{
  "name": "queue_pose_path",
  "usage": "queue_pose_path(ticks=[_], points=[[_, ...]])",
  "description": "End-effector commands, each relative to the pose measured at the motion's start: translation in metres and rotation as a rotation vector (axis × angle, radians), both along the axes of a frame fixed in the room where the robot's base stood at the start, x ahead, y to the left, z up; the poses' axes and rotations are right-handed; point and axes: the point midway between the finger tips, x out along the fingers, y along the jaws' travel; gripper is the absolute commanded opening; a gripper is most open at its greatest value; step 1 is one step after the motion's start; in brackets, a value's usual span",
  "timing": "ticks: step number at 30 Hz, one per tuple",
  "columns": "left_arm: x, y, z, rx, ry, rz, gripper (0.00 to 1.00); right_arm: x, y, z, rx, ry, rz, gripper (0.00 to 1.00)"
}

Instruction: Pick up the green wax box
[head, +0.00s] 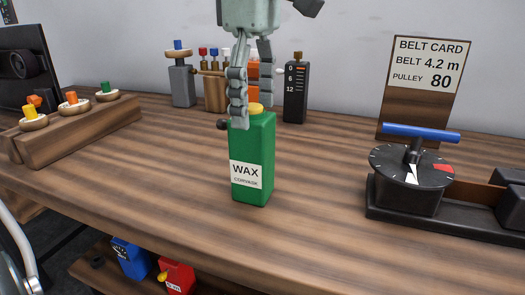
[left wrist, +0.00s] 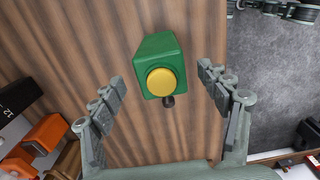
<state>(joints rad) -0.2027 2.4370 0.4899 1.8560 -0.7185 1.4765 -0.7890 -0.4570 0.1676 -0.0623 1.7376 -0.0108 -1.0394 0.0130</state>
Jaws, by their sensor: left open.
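The green wax box (head: 253,158) stands upright on the wooden bench, with a white WAX label on its front and a yellow cap on top. In the left wrist view the green wax box (left wrist: 158,60) is seen from above, cap facing the camera. My left gripper (head: 252,110) points down over the box, its fingers apart at the height of the cap. In the left wrist view my left gripper's fingers (left wrist: 162,85) spread to either side of the box, with gaps between.
A wooden rack (head: 75,126) with colored knobs stands at the left. Behind are a black gauge block (head: 295,92) and several small tools. At the right are a dial with a blue handle (head: 420,133) and a belt card (head: 428,66).

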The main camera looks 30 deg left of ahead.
Motion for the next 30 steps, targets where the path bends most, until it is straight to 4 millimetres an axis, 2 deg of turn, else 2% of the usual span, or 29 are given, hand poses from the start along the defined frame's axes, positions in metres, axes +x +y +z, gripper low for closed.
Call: queue_pose_path(ticks=[5,15,23,30], points=[[-0.001,0.000,-0.021,-0.001,0.003,0.000,0.76,0.000,0.000,0.000,0.000,0.000,-0.001,0.75],[-0.001,0.003,-0.066,-0.002,0.003,0.000,0.76,-0.007,-0.002,-0.013,-0.007,0.012,0.010,0.75],[0.000,0.003,-0.069,0.000,0.001,0.001,0.76,-0.008,-0.002,-0.014,-0.007,0.013,0.009,0.75],[0.000,0.003,-0.068,-0.001,0.001,0.000,0.47,-0.008,-0.002,-0.014,-0.007,0.013,0.009,0.75]])
